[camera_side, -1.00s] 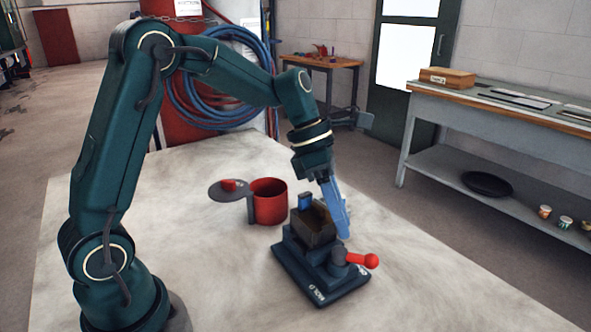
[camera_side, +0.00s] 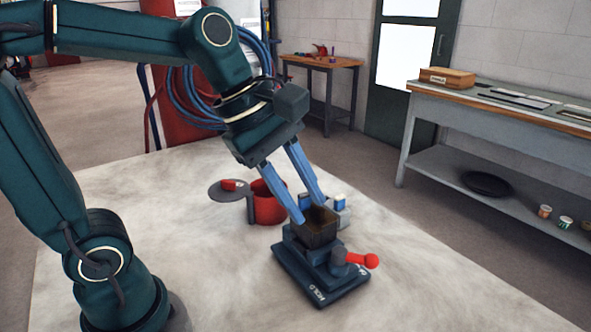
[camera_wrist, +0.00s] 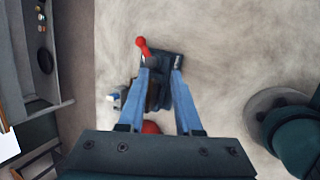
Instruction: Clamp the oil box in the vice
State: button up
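The oil box (camera_side: 318,234) is a dark brown, open-topped box. It sits upright on top of the dark blue vice (camera_side: 318,281), in the jaw area; I cannot tell whether the jaws press on it. The vice's red-knobbed handle (camera_side: 362,261) points right. My gripper (camera_side: 310,212) has two blue fingers, spread apart, with tips by the box's rim. In the wrist view, my gripper (camera_wrist: 161,73) is open over the vice (camera_wrist: 174,59), with the partly hidden box (camera_wrist: 155,96) showing between the fingers. The fingers hide part of the box; contact is unclear.
A red pot (camera_side: 267,208) with a grey disc (camera_side: 226,191) stands left of the vice, close behind my fingers. A small grey holder with blue-and-white items (camera_side: 339,203) stands behind the box. The pale tabletop (camera_side: 430,290) is clear at the right and front.

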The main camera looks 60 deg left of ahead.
jog(key=s+a+f+m+y, duration=0.1)
jog(key=s+m, duration=0.3)
jog(key=m, duration=0.4)
jog(key=s+a+f+m+t+y, duration=0.1)
jog(key=s+a+f+m, duration=0.1)
jog(key=m, duration=0.7)
jog(key=shift+s+a+f+y, duration=0.3)
jog(key=shift+s+f, duration=0.15)
jog(key=shift+s, duration=0.6)
